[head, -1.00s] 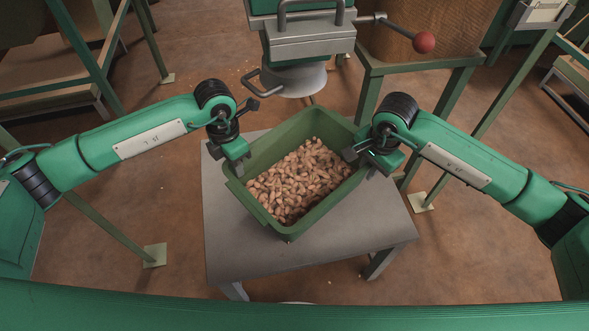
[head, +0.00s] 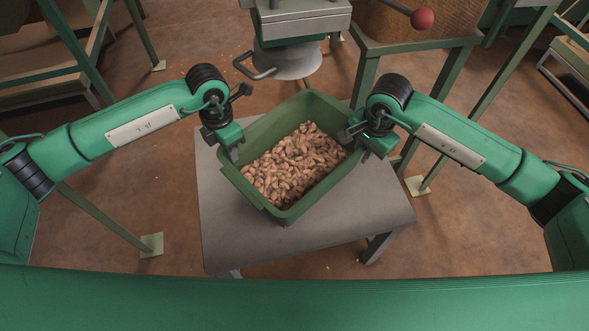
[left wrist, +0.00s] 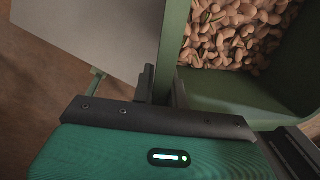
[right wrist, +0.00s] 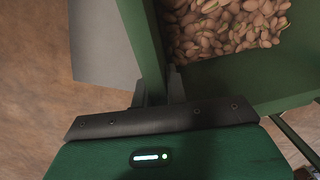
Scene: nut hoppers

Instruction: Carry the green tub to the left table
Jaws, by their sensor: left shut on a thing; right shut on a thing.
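The green tub (head: 268,208), full of pale brown nuts (head: 296,165), is over a small grey table (head: 330,232). I cannot tell whether its base touches the tabletop. My left gripper (head: 235,151) is shut on the tub's left wall. My right gripper (head: 350,136) is shut on its right wall. In the left wrist view, the fingers (left wrist: 163,88) straddle the tub wall (left wrist: 173,45). In the right wrist view, the fingers (right wrist: 158,88) also pinch the wall (right wrist: 146,45). The tub looks about level.
A grey hopper outlet (head: 288,62) with a handle stands just behind the tub. A green-legged stand (head: 420,48) is at the back right, with a red-knobbed lever (head: 421,18) nearby. Another green frame (head: 75,50) stands at the back left. Brown floor lies open left of the grey table.

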